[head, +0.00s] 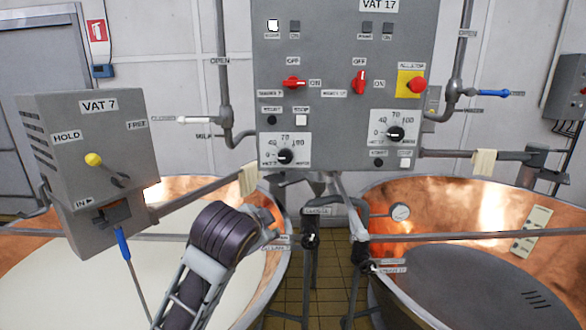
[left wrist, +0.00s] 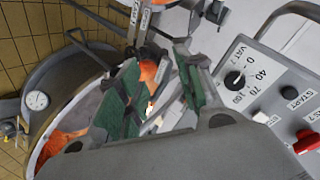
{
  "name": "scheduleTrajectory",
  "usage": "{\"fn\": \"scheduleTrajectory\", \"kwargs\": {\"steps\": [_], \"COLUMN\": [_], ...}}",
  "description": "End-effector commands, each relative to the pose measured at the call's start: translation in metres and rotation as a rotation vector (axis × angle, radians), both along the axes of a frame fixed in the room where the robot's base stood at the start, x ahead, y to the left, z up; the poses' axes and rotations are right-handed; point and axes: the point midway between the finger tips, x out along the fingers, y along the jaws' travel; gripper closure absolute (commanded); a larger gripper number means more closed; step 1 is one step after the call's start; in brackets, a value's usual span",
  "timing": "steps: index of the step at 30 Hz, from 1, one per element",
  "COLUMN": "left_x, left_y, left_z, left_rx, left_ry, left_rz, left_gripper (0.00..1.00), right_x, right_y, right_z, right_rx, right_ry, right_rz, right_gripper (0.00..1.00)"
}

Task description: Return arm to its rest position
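My left arm comes in from the bottom of the head view, its dark wrist (head: 226,232) over the left vat. Its gripper is mostly hidden behind the wrist there. In the left wrist view my left gripper (left wrist: 156,58) shows two green-padded fingers standing apart, with nothing visible between them. The control panel (head: 345,60) stands ahead of the arm; its dial and red switch also show at the right of the left wrist view (left wrist: 262,85). My right gripper is not in view.
A copper vat of pale liquid (head: 70,285) is at left, another copper vat (head: 480,205) at right. The VAT 7 box (head: 85,150) with a yellow knob stands at left. Pipes and a gauge (head: 401,212) fill the gap between the vats, above a tiled floor (head: 335,285).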

Motion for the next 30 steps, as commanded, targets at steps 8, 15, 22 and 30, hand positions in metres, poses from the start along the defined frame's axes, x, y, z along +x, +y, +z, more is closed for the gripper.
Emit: {"fn": "scheduleTrajectory", "kwargs": {"steps": [8, 15, 22, 30], "left_x": [-0.012, -0.027, -0.046, -0.073], "left_y": [0.017, 0.032, 0.048, 0.067], "left_z": [-0.058, -0.106, -0.150, -0.199], "left_rx": [-0.091, -0.161, -0.222, -0.284], "left_ry": [0.107, 0.194, 0.277, 0.370], "left_rz": [0.059, 0.119, 0.184, 0.268], "left_gripper": [0.64, 0.64, 0.64, 0.64], "right_x": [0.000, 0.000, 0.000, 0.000], "right_y": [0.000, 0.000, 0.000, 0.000], "right_z": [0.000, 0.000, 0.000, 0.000], "right_rx": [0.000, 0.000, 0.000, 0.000], "right_ry": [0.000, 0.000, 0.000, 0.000], "right_rz": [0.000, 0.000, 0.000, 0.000], "right_gripper": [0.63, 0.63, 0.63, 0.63]}}
